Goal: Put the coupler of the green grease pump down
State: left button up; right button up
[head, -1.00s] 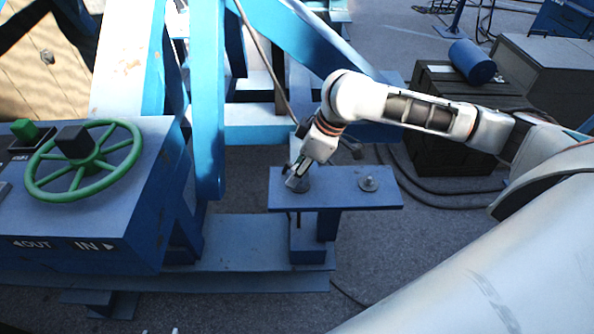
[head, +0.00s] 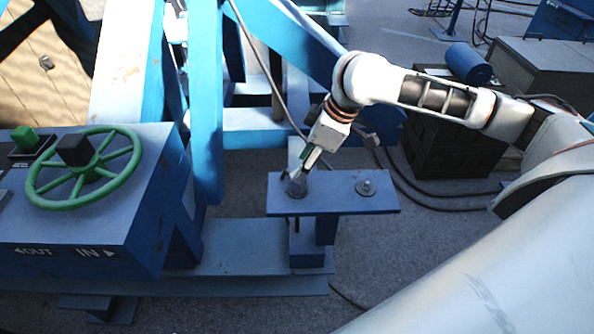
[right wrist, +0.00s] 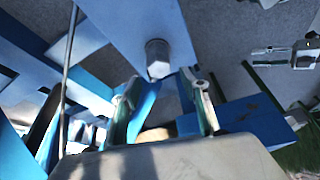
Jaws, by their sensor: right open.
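A small grey metal piece, which looks like the coupler (head: 297,187), stands on the left end of the blue plate (head: 332,202). In the right wrist view the grey cylinder (right wrist: 158,57) sits just beyond the fingertips, apart from both. My right gripper (head: 297,171) is just above and around the top of this piece in the head view. Its green-sided fingers are spread with a gap between them, also in the right wrist view (right wrist: 162,82). The green pump itself cannot be made out. My left gripper is out of view.
A second grey fitting (head: 366,188) stands on the plate's right end. A dark hose (head: 262,68) runs down behind my right arm. A blue console with a green handwheel (head: 84,168) stands at left. Blue frame beams (head: 208,110) rise behind.

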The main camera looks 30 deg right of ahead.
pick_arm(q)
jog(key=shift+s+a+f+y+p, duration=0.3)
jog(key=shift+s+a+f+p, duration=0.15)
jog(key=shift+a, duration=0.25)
pick_arm(e)
jog(key=v, duration=0.6)
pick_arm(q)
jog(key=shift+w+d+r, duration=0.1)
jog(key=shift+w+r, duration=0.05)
pick_arm(e)
jog(key=shift+r, duration=0.15)
